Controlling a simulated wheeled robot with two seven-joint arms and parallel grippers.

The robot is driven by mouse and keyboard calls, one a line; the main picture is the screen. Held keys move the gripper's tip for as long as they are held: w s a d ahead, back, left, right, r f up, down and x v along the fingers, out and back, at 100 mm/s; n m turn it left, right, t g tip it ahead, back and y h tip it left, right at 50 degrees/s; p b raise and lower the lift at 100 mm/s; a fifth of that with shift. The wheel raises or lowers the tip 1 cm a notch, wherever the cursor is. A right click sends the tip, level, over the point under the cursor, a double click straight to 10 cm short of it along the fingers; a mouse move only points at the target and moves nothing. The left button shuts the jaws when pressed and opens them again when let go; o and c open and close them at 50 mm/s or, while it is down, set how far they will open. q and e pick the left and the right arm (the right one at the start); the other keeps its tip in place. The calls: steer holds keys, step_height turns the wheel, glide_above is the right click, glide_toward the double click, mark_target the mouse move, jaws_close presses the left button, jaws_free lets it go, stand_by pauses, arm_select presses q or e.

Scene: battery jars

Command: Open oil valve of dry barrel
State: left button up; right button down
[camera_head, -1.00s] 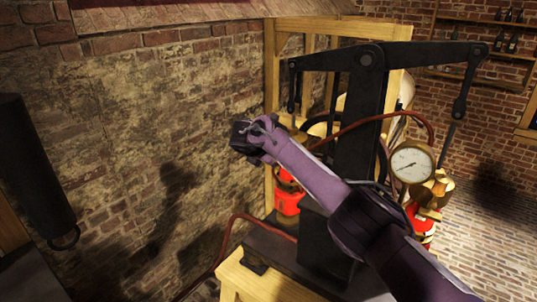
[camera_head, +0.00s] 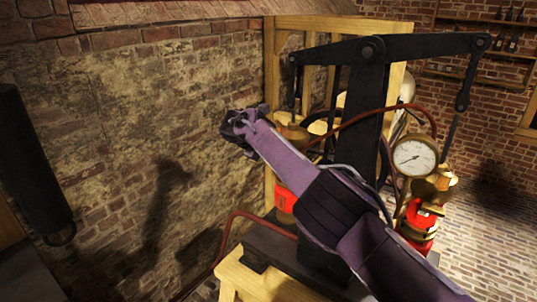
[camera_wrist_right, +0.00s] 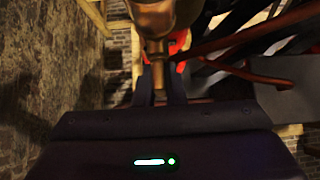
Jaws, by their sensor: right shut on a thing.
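My right gripper (camera_head: 243,124) is at the end of the purple arm, left of the black beam machine. In the right wrist view its fingers (camera_wrist_right: 160,88) are shut on a brass fitting (camera_wrist_right: 157,45), with the narrow stem between them. The rear red barrel (camera_head: 284,196) has a brass top (camera_head: 290,136), partly hidden behind my arm. The front red barrel (camera_head: 422,222) stands at the right below a round gauge (camera_head: 414,157). I cannot tell which barrel is dry, or whether the held fitting is the oil valve. My left gripper is not in view.
The black beam machine (camera_head: 362,110) stands on a wooden base (camera_head: 262,280), with a wooden frame (camera_head: 270,100) behind it. Dark red hoses (camera_head: 240,217) run around it. A brick wall (camera_head: 140,130) is at the left, with a dark cylinder (camera_head: 30,160) in front.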

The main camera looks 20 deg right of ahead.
steer(key=c, duration=1.6)
jaws_free()
steer(key=shift+w+r, duration=0.15)
steer(key=shift+r, duration=0.15)
steer(key=shift+o, duration=0.5)
steer(key=shift+d+f, duration=0.1)
steer(key=shift+f, duration=0.05)
steer(key=shift+s+a+r, duration=0.25)
steer(key=shift+a, duration=0.1)
steer(key=b+v, duration=0.3)
steer(key=v, duration=0.4)
steer(key=shift+d, duration=0.15)
